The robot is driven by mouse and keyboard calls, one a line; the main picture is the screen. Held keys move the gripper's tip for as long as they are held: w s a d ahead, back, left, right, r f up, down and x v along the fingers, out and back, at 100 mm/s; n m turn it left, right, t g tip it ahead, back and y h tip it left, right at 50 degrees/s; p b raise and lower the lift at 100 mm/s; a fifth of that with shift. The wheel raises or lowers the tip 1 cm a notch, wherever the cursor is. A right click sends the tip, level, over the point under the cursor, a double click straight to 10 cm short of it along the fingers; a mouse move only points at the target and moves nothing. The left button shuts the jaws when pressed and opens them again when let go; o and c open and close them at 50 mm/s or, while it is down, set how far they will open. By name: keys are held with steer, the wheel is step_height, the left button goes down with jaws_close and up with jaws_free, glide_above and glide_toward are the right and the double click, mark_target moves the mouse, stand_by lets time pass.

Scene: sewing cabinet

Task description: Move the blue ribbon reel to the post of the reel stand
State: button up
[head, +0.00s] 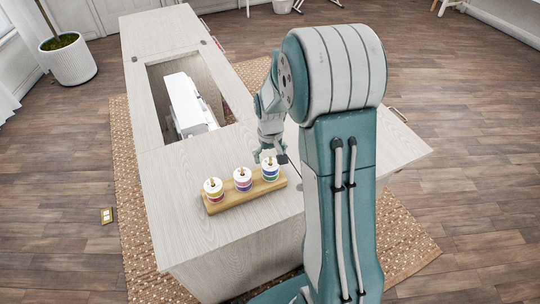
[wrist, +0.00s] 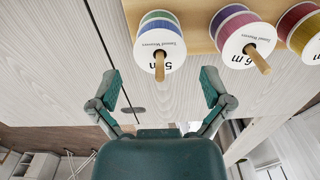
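The reel stand (head: 222,207) is a wooden board on the near part of the cabinet top. The blue ribbon reel (head: 270,175), banded blue and green with white ends, sits at the board's right end. A wooden post sticks out through its middle; in the wrist view the reel (wrist: 160,30) is at top centre with the post (wrist: 159,66) pointing toward me. My gripper (head: 270,157) is beside the blue reel in the head view. In the wrist view my gripper (wrist: 160,82) is open, its fingers apart on either side below the reel, with nothing between the pads.
A purple reel (head: 243,184) and a yellow-and-pink reel (head: 214,196) sit on the same board to the left, each with a post through it. A white sewing machine (head: 187,104) lies in the cabinet opening behind. The cabinet top (head: 190,235) nearer me is bare.

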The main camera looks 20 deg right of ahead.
steer(key=shift+r, duration=0.1)
step_height(320, 180, up, 12)
stand_by(0.5)
stand_by(0.5)
steer(key=s+a+r+t, duration=0.2)
steer(key=s+a+r, duration=0.1)
steer(key=s, duration=0.4)
steer(key=s+a+r+t, duration=0.1)
steer(key=s+a+r, duration=0.2)
steer(key=s, duration=0.4)
steer(key=s+a+r+t, duration=0.2)
steer(key=s+a+r, duration=0.1)
steer(key=s, duration=0.4)
steer(key=shift+r+n+t, duration=0.3)
steer(key=shift+r, duration=0.25)
